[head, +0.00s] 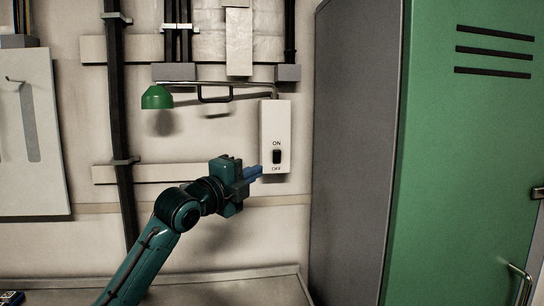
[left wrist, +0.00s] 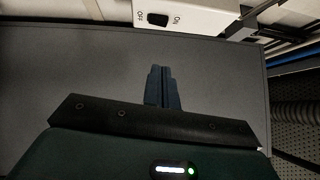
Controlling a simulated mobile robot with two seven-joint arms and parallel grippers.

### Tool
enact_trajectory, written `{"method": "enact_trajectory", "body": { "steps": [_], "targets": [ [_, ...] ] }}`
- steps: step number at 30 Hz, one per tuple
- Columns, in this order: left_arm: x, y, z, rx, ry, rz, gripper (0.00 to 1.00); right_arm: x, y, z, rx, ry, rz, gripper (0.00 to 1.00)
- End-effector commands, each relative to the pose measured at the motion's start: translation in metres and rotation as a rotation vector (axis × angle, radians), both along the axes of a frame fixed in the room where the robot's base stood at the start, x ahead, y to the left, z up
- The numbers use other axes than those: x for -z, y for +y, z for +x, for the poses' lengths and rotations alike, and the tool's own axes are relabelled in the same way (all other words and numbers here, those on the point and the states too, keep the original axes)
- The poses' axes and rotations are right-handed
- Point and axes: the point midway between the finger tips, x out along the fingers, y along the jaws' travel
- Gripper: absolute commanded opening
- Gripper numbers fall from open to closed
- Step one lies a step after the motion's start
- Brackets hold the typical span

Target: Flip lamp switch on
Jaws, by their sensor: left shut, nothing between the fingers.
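The lamp switch is a black rocker (head: 277,157) on a white wall box (head: 275,120), with ON printed above it and OFF below. The switch (left wrist: 158,19) also shows at the top of the left wrist view, on the edge of the white box (left wrist: 195,17). The green lamp (head: 157,98) hangs to the left of the box on a thin arm. My left gripper (head: 258,172) is shut and empty, its blue fingertips just left of and slightly below the switch. In the left wrist view the closed fingers (left wrist: 163,72) point towards the box, apart from the switch. My right gripper is not in view.
A tall grey and green locker (head: 358,150) stands close to the right of the switch box. Dark vertical pipes (head: 120,130) and horizontal rails run on the wall. A white panel (head: 30,135) is at the far left. The wall below the box is clear.

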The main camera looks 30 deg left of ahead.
Motion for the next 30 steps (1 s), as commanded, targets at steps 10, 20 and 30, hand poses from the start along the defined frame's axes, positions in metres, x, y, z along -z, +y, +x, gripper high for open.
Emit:
{"method": "enact_trajectory", "body": {
  "steps": [10, 20, 30],
  "targets": [
    [-0.013, -0.012, 0.072, 0.003, 0.002, -0.007, 0.00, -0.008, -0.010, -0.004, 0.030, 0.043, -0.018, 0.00],
    [-0.016, 0.007, 0.109, 0.001, 0.003, 0.000, 0.00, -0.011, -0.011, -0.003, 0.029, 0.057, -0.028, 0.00],
    [-0.016, 0.011, 0.113, 0.001, 0.000, 0.001, 0.00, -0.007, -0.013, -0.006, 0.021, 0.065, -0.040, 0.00]
  ]
}}
